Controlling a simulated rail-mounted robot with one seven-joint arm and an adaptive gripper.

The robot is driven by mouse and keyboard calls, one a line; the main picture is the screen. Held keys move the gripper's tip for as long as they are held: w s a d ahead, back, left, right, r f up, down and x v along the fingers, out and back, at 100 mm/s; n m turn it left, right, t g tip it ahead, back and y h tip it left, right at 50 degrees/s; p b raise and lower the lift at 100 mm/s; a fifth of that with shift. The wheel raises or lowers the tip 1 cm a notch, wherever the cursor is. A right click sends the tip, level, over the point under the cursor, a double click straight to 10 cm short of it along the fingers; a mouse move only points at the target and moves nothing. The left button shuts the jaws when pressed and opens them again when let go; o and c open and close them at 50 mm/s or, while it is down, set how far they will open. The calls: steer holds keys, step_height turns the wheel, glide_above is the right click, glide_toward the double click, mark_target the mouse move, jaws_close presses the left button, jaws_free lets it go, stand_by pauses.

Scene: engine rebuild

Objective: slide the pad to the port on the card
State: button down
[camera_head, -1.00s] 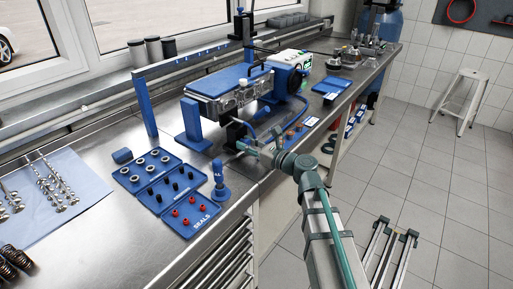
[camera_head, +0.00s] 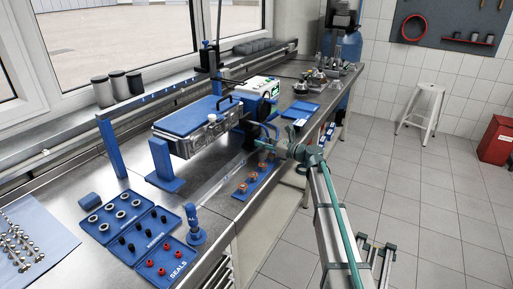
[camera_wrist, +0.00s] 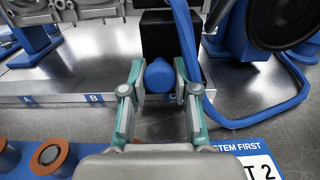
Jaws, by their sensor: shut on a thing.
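My gripper (camera_wrist: 160,92) is shut on a round blue knob (camera_wrist: 159,75), with one teal-edged finger on each side of it. The knob sits in front of a dark block (camera_wrist: 171,38); I take these two to be the pad, but cannot tell for sure. In the head view my gripper (camera_head: 272,147) is at the bench edge, to the right of the engine. A blue and white card (camera_wrist: 255,160) reading "STEM FIRST" and "T 2" lies at the lower right of the wrist view, partly cut off. A small white card also shows in the head view (camera_head: 300,122).
The blue-topped engine unit (camera_head: 195,118) stands left of my gripper. A blue hose (camera_wrist: 222,112) loops close to my right finger. A blue strip with copper-rimmed cups (camera_head: 243,187) lies along the front edge. The seals tray (camera_head: 135,240) is nearer.

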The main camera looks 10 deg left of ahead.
steer(key=shift+w+d, duration=0.15)
steer(key=shift+w, duration=0.2)
steer(key=shift+r, duration=0.1)
steer(key=c, duration=0.9)
jaws_free()
steer(key=shift+w+d, duration=0.1)
steer(key=shift+w, duration=0.05)
steer(key=shift+s+d, duration=0.3)
steer(key=v, duration=1.1)
steer(key=shift+d, duration=0.15)
